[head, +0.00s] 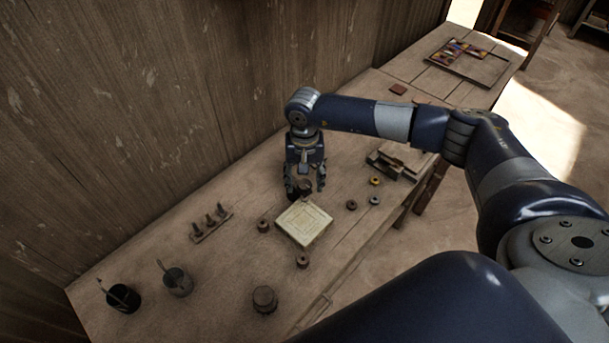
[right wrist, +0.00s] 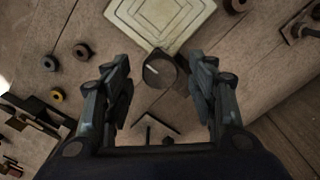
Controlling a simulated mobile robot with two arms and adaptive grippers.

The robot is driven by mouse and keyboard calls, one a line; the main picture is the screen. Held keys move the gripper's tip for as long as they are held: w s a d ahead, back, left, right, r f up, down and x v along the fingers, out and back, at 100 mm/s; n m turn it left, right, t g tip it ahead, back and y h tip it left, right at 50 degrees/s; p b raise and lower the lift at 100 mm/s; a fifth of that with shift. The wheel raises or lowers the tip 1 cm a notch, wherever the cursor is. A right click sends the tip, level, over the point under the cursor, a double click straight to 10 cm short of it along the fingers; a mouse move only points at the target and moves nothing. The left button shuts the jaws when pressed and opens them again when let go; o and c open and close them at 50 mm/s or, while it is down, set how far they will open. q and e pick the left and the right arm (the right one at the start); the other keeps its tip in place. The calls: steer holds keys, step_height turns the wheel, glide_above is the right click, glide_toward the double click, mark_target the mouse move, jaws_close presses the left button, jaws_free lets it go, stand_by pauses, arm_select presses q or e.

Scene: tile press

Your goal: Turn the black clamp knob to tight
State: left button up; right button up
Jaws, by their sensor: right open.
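The black clamp knob (right wrist: 160,70) is round and dark, with a pale mark across its top, in the right wrist view. It sits at the edge of the pale square tile piece (right wrist: 162,18). In the head view the knob (head: 304,187) is partly hidden by my right gripper (head: 307,184), which points down over it at the far edge of the pale square (head: 304,224). In the right wrist view my right gripper (right wrist: 160,68) is open, with one finger on each side of the knob and visible gaps between. My left gripper is not in view.
Several small rings lie around the square, including one brown ring (head: 351,205). A peg rack (head: 212,225), two dark pots, one of them grey (head: 178,282), and a round dark weight (head: 265,299) stand to the left. A wooden fixture (head: 395,165) is at right.

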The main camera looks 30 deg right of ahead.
steer(key=shift+f, duration=0.25)
steer(key=c, duration=1.1)
